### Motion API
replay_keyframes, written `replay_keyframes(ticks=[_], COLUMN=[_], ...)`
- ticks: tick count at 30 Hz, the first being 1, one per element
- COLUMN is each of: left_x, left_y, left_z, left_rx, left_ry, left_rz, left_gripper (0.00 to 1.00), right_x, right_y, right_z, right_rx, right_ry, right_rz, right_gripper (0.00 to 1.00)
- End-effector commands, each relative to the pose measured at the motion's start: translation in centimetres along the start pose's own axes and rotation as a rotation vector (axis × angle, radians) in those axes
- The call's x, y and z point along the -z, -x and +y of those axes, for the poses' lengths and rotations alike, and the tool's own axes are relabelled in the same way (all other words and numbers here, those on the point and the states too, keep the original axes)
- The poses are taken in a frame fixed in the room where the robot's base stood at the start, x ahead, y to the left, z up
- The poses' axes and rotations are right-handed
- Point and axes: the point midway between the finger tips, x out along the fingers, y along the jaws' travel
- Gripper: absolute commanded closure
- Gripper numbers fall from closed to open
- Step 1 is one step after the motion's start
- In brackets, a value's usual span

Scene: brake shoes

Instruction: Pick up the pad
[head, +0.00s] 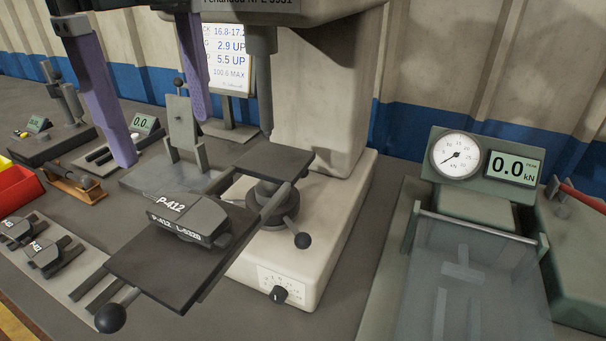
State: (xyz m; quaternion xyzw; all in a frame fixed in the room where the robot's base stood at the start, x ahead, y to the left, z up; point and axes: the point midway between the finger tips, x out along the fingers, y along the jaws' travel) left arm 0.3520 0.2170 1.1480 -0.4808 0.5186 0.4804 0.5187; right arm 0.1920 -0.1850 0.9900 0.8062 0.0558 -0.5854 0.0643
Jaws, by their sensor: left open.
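A dark grey pad (190,222) marked P-412 lies on a black sliding plate (165,262) in front of the press. My left gripper (160,138) hangs at the upper left, with its two long purple fingers spread and nothing between them. Its fingertips appear above and behind the pad in the picture, apart from it. My right gripper is out of view.
The cream press (330,215) has a ram (262,85) and ball-ended levers beside the plate. Smaller pads (45,257) lie on a rack at the left, near a red bin (18,190). A gauge unit (480,158) reading 0.0 kN and a clear guard (465,280) stand at the right.

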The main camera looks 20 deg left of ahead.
Motion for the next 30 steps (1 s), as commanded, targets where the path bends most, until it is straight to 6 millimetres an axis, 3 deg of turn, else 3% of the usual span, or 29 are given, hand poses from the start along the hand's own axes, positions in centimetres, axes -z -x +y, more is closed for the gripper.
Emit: replay_keyframes(ticks=[20, 29, 30], left_x=[0.3, 0.3, 0.3], left_y=[-8.9, -9.5, -9.5], left_z=[0.1, 0.0, 0.0], left_rx=[-0.002, 0.001, 0.001], left_ry=[0.001, -0.002, -0.001], left_rz=[0.001, 0.0, 0.0], left_gripper=[0.0, 0.0, 0.05], right_x=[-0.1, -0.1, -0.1], right_y=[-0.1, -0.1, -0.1], right_z=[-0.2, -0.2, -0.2], right_rx=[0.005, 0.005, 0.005], right_ry=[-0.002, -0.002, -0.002], right_rz=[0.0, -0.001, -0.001], right_gripper=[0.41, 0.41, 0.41])
